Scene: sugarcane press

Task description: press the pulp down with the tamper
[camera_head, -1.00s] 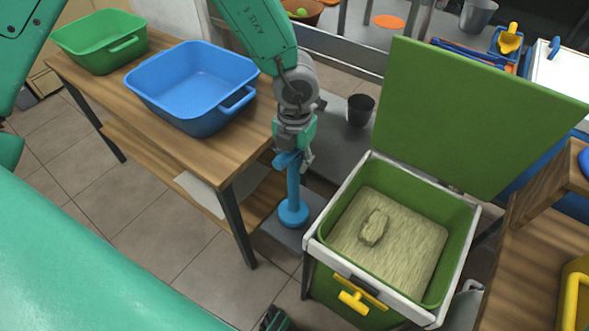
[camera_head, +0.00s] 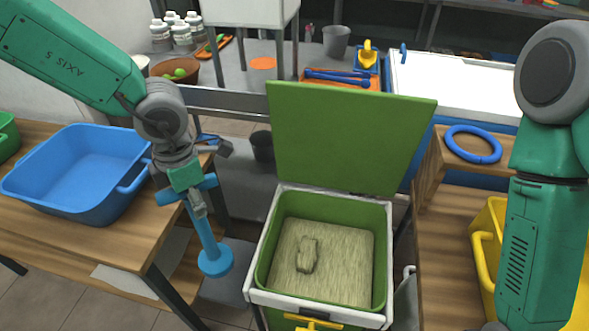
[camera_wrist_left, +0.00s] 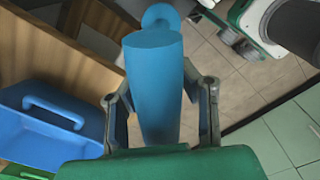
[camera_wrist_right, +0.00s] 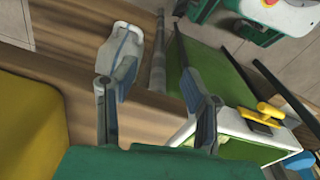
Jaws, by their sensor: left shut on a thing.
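The blue tamper (camera_head: 208,240) has a cross handle and a round flat foot. My left gripper (camera_head: 190,188) is shut on it and holds it in the air, slightly tilted, left of the green press box. The tamper also fills the middle of the left wrist view (camera_wrist_left: 153,85) between the fingers. The pulp (camera_head: 335,262) lies pale and fibrous inside the green box (camera_head: 262,262), with a small raised lump (camera_head: 307,254) on top. The box's green lid (camera_head: 345,135) stands open. In the right wrist view my right gripper (camera_wrist_right: 158,50) is open and empty.
A blue tub (camera_head: 75,172) stands on the wooden table at left. A wooden shelf at right carries a blue ring (camera_head: 472,145) and a yellow bin (camera_head: 485,245). The raised lid stands behind the box. The space above the pulp is clear.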

